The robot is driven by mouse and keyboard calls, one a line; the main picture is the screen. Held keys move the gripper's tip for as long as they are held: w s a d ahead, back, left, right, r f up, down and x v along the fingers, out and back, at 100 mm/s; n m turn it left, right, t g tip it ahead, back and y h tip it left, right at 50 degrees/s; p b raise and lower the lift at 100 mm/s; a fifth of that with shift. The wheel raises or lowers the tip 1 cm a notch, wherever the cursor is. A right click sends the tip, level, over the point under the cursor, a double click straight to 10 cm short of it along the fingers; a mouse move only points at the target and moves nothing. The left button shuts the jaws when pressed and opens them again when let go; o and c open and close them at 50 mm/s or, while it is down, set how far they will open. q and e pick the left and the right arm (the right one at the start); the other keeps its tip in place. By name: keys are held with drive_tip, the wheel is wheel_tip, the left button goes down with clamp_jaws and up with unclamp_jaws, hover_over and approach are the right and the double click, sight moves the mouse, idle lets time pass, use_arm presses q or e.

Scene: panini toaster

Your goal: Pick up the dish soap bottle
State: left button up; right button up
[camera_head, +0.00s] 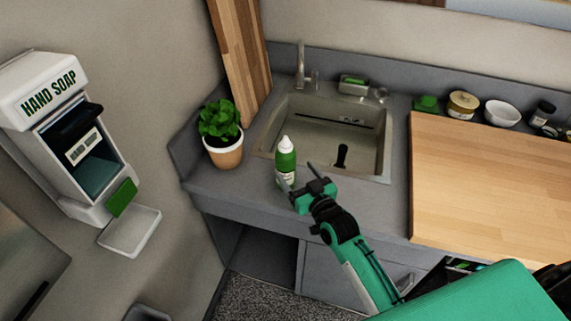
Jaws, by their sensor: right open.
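The dish soap bottle (286,159) is green with a white cap and a pale label low down. It stands upright on the grey counter in front of the sink's left part. My right gripper (298,176) is open, with its fingers pointing toward the bottle. One finger overlaps the lower part of the bottle in the picture and the other is just right of it. I cannot tell whether either finger touches the bottle. My left gripper is not in view.
A potted plant (224,156) stands left of the bottle. The sink (370,152) with its faucet (301,66) lies behind it. A wooden board (480,190) covers the counter at right. A hand soap dispenser (60,130) hangs on the left wall.

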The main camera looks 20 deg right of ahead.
sight(291, 166)
drive_tip(key=w, duration=0.3)
drive_tip(key=shift+w+a+p, duration=0.15)
drive_tip(key=shift+a+p, duration=0.15)
drive_tip(key=shift+w+a+r, duration=0.1)
drive_tip(key=shift+w, duration=0.2)
drive_tip(key=w+p, duration=0.1)
drive_tip(key=w, duration=0.1)
drive_tip(key=w+a+p, duration=0.1)
drive_tip(key=w, duration=0.1)
drive_tip(key=shift+p, duration=0.3)
drive_tip(key=shift+w+a, duration=0.1)
drive_tip(key=shift+w, duration=0.2)
drive_tip(key=c, duration=1.3)
drive_tip(key=shift+o, duration=0.2)
